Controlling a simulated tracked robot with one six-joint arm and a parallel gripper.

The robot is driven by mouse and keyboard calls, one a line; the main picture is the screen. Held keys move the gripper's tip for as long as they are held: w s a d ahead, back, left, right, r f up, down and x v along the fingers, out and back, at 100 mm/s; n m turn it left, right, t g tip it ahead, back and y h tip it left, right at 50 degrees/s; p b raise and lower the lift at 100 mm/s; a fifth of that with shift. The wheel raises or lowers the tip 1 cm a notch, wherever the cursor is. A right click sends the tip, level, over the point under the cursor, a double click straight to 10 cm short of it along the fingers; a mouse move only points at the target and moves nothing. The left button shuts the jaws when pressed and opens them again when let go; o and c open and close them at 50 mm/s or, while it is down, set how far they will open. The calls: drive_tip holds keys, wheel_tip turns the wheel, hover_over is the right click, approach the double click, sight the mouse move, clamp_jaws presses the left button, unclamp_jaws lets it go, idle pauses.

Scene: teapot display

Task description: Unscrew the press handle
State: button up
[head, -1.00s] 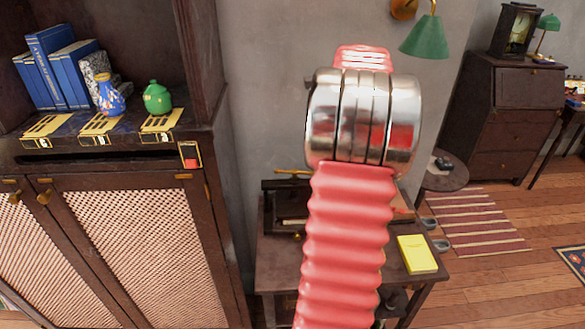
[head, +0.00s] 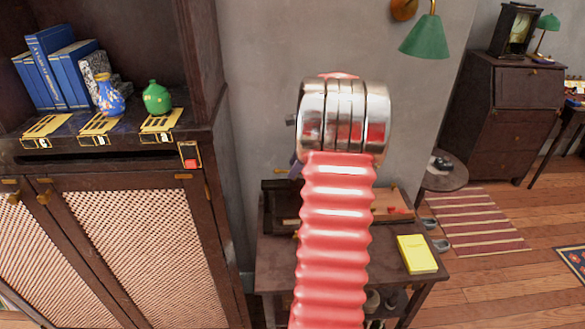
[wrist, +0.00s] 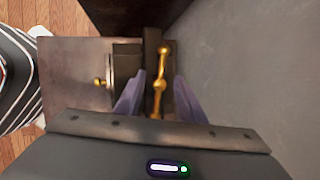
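The press (head: 279,212) is a dark frame on a small wooden table, partly hidden behind my red arm in the head view. Its brass handle (wrist: 160,85), a bar with ball-shaped knobs, stands out in the wrist view. In the head view only a small bit of brass shows beside my arm. My gripper (wrist: 160,80) is open, with one purple-grey finger on each side of the handle's lower half. I see no finger touching the handle. I cannot tell whether the fingertips are around it or still above it.
The small table (head: 380,272) carries a yellow book (head: 417,254) at right. A dark cabinet (head: 215,240) stands close at left, holding blue books, a blue vase (head: 110,97) and a green pot (head: 157,98). A grey wall is behind the press. Open wooden floor lies at right.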

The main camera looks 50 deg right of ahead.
drive_tip(key=shift+w+f, duration=0.2)
drive_tip(key=shift+f, duration=0.3)
clamp_jaws()
